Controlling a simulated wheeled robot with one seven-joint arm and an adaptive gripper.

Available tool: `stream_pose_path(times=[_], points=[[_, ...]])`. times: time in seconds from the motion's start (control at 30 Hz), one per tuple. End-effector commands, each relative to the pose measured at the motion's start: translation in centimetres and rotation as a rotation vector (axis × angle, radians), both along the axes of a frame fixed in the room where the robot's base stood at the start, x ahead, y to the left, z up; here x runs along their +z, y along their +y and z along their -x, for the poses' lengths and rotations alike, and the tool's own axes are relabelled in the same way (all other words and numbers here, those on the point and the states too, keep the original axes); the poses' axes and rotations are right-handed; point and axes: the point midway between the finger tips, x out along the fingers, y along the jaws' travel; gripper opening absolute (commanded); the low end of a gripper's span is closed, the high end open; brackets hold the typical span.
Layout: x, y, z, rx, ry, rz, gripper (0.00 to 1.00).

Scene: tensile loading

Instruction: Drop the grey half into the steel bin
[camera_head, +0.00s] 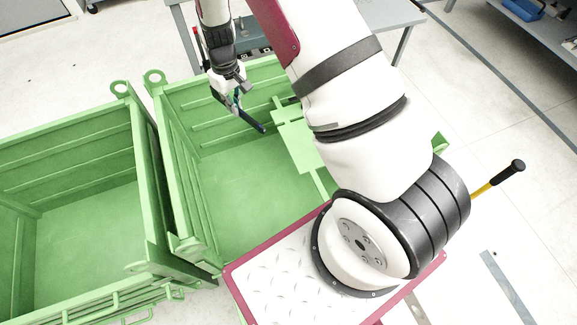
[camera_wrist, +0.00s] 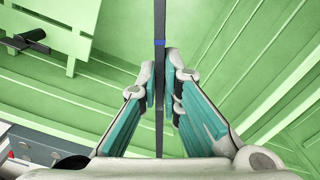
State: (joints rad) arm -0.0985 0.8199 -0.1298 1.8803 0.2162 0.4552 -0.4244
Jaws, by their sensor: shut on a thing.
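My gripper (camera_head: 234,102) is shut on the grey half (camera_head: 252,122), a thin dark bar that slants down to the right from the fingers. In the wrist view, my gripper's fingers (camera_wrist: 160,80) close on both sides of the grey half (camera_wrist: 159,25), which runs up out of the top of the picture and carries a blue band. Below the grey half is the green bin on the right (camera_head: 185,180), open at the top. The bin's green inside (camera_wrist: 225,40) fills most of the wrist view. No contact between bar and bin shows.
A second green bin (camera_head: 70,150) stands close on the left. A green panel (camera_head: 297,140) with a dark handle-like part sits at the right bin's far right side. A grey table (camera_head: 395,14) is behind. My arm hides part of the right bin. A yellow-handled tool (camera_head: 490,182) lies right.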

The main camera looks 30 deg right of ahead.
Motion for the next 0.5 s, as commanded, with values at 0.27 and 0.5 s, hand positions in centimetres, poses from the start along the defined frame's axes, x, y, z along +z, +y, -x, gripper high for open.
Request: stream_pose_path(times=[0.27, 0.5], points=[[0.09, 0.00, -0.04, 0.000, -0.002, 0.000, 0.24], [0.06, 0.00, -0.02, 0.000, -0.001, 0.000, 0.30]])
